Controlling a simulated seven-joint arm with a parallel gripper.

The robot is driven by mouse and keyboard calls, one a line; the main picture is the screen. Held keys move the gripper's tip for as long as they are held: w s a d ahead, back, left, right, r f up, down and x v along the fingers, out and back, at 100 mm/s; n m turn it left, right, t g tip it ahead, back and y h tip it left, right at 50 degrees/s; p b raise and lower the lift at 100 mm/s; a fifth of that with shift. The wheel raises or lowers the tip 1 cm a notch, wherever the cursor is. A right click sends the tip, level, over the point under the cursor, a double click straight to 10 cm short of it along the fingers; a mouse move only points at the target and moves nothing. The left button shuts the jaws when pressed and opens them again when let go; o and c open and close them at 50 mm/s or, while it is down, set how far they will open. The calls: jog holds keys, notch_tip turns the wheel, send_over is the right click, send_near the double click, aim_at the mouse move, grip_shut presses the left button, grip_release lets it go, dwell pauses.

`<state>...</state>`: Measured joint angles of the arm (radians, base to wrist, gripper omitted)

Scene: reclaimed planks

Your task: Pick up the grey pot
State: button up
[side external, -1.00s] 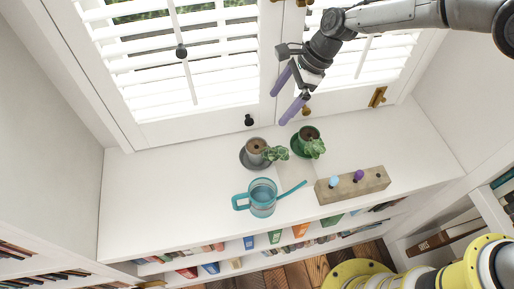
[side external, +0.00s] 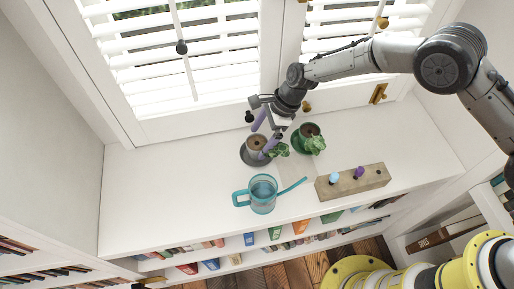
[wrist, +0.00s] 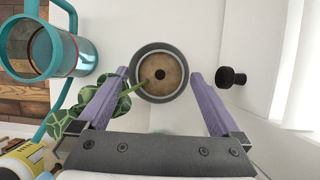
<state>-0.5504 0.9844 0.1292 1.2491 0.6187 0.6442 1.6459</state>
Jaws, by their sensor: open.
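The grey pot (side external: 255,146), with brown soil and a leafy green plant hanging over its right side, stands on a dark saucer (side external: 243,159) on the white shelf, below the shuttered window. My gripper (side external: 257,142) is over the pot, its purple fingers open and pointing down. In the wrist view the round rim of the grey pot (wrist: 184,76) lies between the two fingertips (wrist: 159,74), with a gap on each side. The stem and leaves pass under the left finger. How far the fingertips reach down beside the pot is hard to tell.
A second plant pot on a green saucer (side external: 297,148) stands close to the right. A teal glass mug (side external: 263,196) is in front, a teal stick beside it. A wooden block (side external: 352,183) with coloured knobs lies at the right. The shelf's left part is clear.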

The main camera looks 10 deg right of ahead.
jog(key=shift+x, duration=1.35)
jog(key=shift+r, duration=0.1)
grip_shut()
jog(key=shift+r, duration=0.55)
notch_tip(320, 180, up, 2)
jog(key=shift+r, duration=0.2)
jog(key=s+d+r, duration=0.9)
jog(key=s+r, duration=0.1)
jog(key=r, duration=0.2)
jog(key=shift+s+r, duration=0.2)
jog(key=shift+s, duration=0.2)
